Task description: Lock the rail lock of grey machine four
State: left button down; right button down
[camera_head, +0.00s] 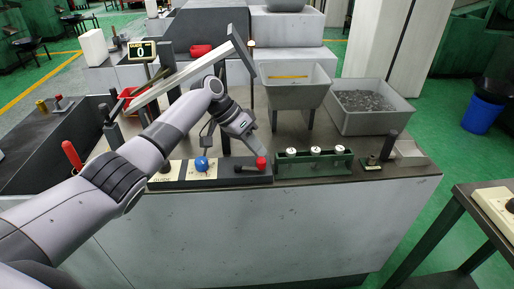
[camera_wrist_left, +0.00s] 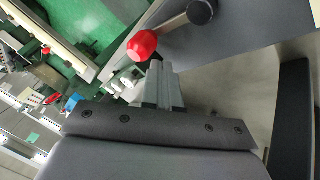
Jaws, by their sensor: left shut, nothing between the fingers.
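The grey machine (camera_head: 300,215) fills the middle of the head view; I see no number four on it. On its front edge lies a dark panel with a short lever (camera_head: 246,169) ending in a red knob (camera_head: 261,163). I cannot tell for sure whether this is the rail lock. In the left wrist view the red knob (camera_wrist_left: 142,45) sits on a pale arm with a black pivot (camera_wrist_left: 201,12). My left gripper (camera_head: 257,152) is shut and empty, its tips close beside the knob; the fingers (camera_wrist_left: 165,85) also show in the wrist view. Contact is unclear. My right gripper is not in view.
A blue knob (camera_head: 201,163) sits on the pale panel marked GUIDE at left. A green block with several white-topped pegs (camera_head: 314,163) is to the right. Behind stand a grey hopper (camera_head: 296,92) and a bin of grey pieces (camera_head: 368,120). A sign (camera_head: 142,50) reads GUIDE 0.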

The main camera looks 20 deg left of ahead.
pick_arm(q)
jog(key=v, duration=0.6)
jog(key=shift+a+r, duration=0.3)
jog(key=shift+r, duration=0.05)
